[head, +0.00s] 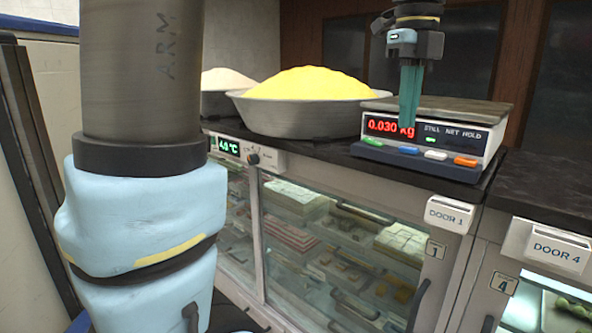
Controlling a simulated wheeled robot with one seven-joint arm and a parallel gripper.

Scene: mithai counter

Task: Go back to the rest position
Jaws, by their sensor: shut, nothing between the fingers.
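My gripper (410,98) hangs pointing down at the upper right of the head view, its teal fingers shut together with nothing between them. It is in front of the weighing scale (490,139), and its fingertips cover part of the red display, which reads 0.030 kg. The scale's flat metal plate is empty. Whether the fingertips touch the scale cannot be told. My arm fills the left of the view.
A metal bowl (300,119) heaped with yellow food stands left of the scale on the dark counter (350,160). Another bowl with pale contents (228,79) is behind it. Below are glass-fronted cases of sweets, with door signs (451,214) and handles jutting forward.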

